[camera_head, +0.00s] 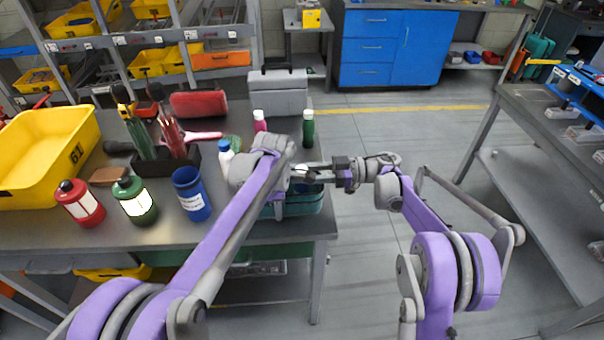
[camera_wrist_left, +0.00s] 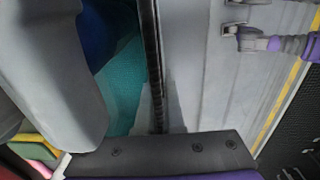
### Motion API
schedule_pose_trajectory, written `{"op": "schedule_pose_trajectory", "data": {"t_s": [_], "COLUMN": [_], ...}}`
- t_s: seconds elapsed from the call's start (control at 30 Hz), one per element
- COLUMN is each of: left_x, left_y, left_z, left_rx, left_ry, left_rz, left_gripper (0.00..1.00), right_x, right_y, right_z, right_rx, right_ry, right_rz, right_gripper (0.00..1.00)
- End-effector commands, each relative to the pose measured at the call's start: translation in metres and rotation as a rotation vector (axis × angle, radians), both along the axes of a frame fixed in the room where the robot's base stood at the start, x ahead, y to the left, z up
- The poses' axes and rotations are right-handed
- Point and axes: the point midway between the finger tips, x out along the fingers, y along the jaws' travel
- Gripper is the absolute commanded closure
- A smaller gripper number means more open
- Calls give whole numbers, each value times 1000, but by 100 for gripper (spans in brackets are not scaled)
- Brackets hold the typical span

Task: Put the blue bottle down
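A red bottle (camera_head: 80,203) and a green bottle (camera_head: 134,200) stand left of the blue one. A yellow bin (camera_head: 45,160) fills the table's left. A pink bottle (camera_head: 260,121), a dark green bottle (camera_head: 308,127) and a grey case (camera_head: 277,95) are behind.

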Motion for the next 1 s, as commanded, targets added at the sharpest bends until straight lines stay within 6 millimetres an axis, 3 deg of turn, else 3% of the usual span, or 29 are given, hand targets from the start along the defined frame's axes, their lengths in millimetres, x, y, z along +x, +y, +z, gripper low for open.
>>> {"op": "schedule_pose_trajectory", "data": {"t_s": [0.37, 0.4, 0.53, 0.9, 1.0], "left_x": [0, 0, 0, 0, 0], "left_y": [0, 0, 0, 0, 0], "left_z": [0, 0, 0, 0, 0], "left_rx": [0, 0, 0, 0, 0], "left_ry": [0, 0, 0, 0, 0], "left_rz": [0, 0, 0, 0, 0], "left_gripper": [100, 100, 100, 100, 100], "right_x": [0, 0, 0, 0, 1], "right_y": [0, 0, 0, -1, -15], "right_z": [-5, -4, -4, 0, -1], "right_rx": [1, 0, 0, 0, 0], "right_ry": [0, 0, 0, 0, 0], "right_rz": [0, 0, 0, -1, -3], "right_gripper": [100, 56, 33, 33, 33]}}
